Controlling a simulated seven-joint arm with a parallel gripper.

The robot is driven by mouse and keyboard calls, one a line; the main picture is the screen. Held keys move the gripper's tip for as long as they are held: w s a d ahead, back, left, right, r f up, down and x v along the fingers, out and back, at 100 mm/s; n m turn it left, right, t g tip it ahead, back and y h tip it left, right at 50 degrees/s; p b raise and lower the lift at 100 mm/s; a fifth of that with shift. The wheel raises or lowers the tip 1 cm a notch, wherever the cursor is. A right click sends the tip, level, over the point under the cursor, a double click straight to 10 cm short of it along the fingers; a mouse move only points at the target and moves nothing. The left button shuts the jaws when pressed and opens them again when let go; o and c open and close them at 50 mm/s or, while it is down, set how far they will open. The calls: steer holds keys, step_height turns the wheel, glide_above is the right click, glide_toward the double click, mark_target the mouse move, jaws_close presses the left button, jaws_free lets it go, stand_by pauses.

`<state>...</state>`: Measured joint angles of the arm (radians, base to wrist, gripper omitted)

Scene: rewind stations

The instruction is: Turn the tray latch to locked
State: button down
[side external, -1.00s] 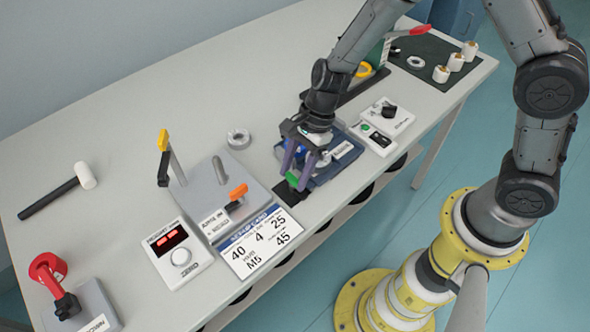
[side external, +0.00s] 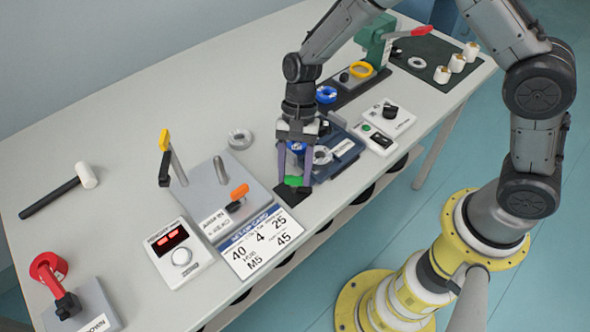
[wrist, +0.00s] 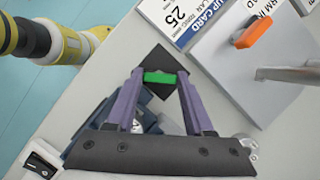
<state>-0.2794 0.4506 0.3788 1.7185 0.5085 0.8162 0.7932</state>
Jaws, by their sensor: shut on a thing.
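The tray latch shows as a green handle (side external: 293,181) over a small black plate (side external: 292,198) at the front edge of the dark blue tray (side external: 345,161). My gripper (side external: 295,184) points down with its purple fingers on either side of the green handle. In the wrist view the green handle (wrist: 160,77) lies between the two fingertips (wrist: 160,75), across the gap, and the black plate (wrist: 159,58) is beneath. My gripper is shut on the handle. The latch's pivot and any lock marks cannot be made out.
A setup card (side external: 262,241) and a grey station with an orange handle (side external: 239,191) stand left of the latch. A white switch box (side external: 385,125) stands right of the tray. A grey ring (side external: 239,139) lies behind. The table's front edge is close.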

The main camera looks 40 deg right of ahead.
steer(key=n+h, duration=0.1)
steer(key=n, duration=0.1)
steer(key=n+g, duration=0.1)
steer(key=n, duration=0.2)
steer(key=shift+w+a+n+h, duration=0.1)
steer(key=shift+a+n+h, duration=0.05)
steer(key=shift+n+h, duration=0.2)
steer(key=shift+a+r+n+g+h, duration=0.15)
steer(key=shift+n+h, duration=0.35)
steer(key=shift+n, duration=0.65)
steer(key=shift+d+f+n+g+h, duration=0.15)
steer(key=shift+n+h, duration=0.3)
steer(key=shift+n, duration=0.65)
steer(key=shift+a+r, duration=0.1)
steer(key=shift+c, duration=1.4)
jaws_free()
steer(key=v, duration=1.3)
steer(key=shift+w+r, duration=0.2)
steer(key=shift+r, duration=0.1)
